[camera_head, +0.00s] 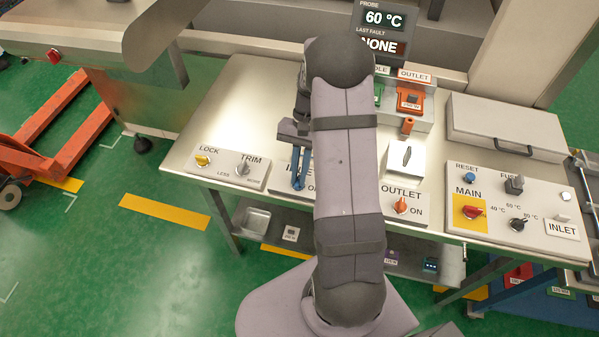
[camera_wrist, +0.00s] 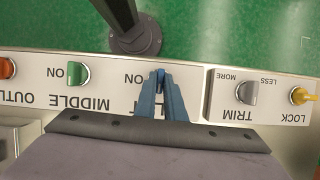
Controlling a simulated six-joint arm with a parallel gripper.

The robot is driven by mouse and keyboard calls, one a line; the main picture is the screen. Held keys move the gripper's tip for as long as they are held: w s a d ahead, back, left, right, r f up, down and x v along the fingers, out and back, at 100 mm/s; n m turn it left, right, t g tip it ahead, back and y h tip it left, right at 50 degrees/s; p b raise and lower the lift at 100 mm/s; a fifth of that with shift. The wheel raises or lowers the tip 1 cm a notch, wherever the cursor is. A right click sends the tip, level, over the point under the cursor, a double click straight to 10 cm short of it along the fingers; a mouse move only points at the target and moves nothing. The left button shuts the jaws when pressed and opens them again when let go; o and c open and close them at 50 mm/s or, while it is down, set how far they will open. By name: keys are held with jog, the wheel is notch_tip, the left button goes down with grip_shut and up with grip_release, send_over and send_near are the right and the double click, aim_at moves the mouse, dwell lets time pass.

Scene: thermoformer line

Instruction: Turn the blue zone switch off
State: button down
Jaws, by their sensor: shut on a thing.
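An "ON" mark shows beside the fingers in the wrist view. In the head view my gripper (camera_head: 298,184) is at the panel, left of my arm, which covers much of the panel.
The green middle switch (camera_wrist: 77,73) and orange outlet switch (camera_head: 401,204) share the panel row. On the other side are the grey trim knob (camera_head: 243,167) and yellow lock knob (camera_head: 203,160). The red main switch (camera_head: 471,212) is at the right. The rear left tabletop (camera_head: 245,95) is clear.

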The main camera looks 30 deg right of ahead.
jog(key=shift+w+n, duration=0.1)
jog(key=shift+n, duration=0.3)
jog(key=c, duration=1.8)
grip_release()
jog(key=shift+c, duration=0.2)
jog(key=b+v, duration=0.2)
jog(key=v, duration=0.3)
jog(key=shift+w+d+r, duration=0.1)
jog(key=shift+w+r, duration=0.05)
jog(key=shift+r, duration=0.1)
jog(key=shift+b+v, duration=0.4)
jog(key=shift+v, duration=0.5)
jog(key=shift+a, duration=0.25)
